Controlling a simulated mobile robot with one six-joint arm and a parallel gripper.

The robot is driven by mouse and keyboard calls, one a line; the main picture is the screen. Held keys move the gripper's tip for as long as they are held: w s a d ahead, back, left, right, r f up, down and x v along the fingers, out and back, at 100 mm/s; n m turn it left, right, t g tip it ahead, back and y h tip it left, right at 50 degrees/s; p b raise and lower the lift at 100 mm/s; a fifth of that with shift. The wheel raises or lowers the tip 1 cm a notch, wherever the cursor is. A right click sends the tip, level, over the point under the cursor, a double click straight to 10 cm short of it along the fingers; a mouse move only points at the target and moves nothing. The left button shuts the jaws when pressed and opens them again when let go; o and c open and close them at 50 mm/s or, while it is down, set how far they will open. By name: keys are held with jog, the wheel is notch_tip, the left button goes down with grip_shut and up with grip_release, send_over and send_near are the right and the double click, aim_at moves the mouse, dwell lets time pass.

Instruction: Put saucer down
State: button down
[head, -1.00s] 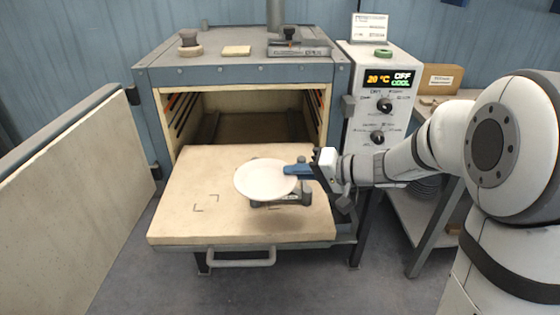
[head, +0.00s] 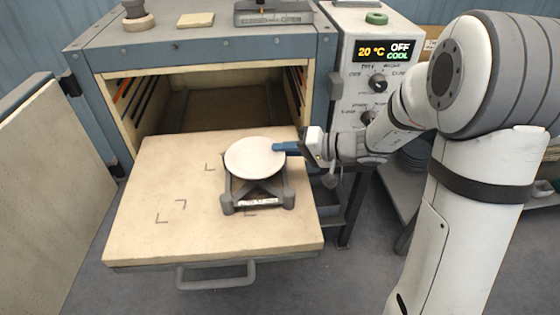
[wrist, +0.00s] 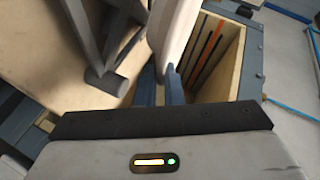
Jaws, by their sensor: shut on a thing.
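The white saucer (head: 254,158) is level, over the grey stand (head: 258,196) on the pulled-out shelf (head: 165,190) of the dryer. My gripper (head: 284,149), with blue fingers, is shut on the saucer's right rim. In the wrist view the saucer (wrist: 176,30) shows edge-on between the fingers (wrist: 160,88), with part of the stand (wrist: 100,65) to its left. I cannot tell whether the saucer touches the stand. The saucer hides the stand's back part.
The dryer chamber (head: 225,110) is open behind the shelf, its door (head: 40,190) swung to the left. A control panel (head: 375,75) reads 20 °C, OFF, COOL. A handle (head: 216,282) sticks out below the shelf's front. The shelf's left part is clear apart from corner marks.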

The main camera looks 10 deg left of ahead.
aim_at(284, 172)
notch_tip(284, 172, down, 4)
jog(key=shift+s+r, duration=0.15)
jog(key=shift+f+b, duration=0.2)
jog(key=shift+b, duration=0.25)
jog(key=c, duration=1.6)
grip_release()
jog(key=shift+r, duration=0.1)
jog(key=shift+o, duration=0.2)
jog(key=shift+r+p, duration=0.15)
jog(key=shift+p, duration=0.2)
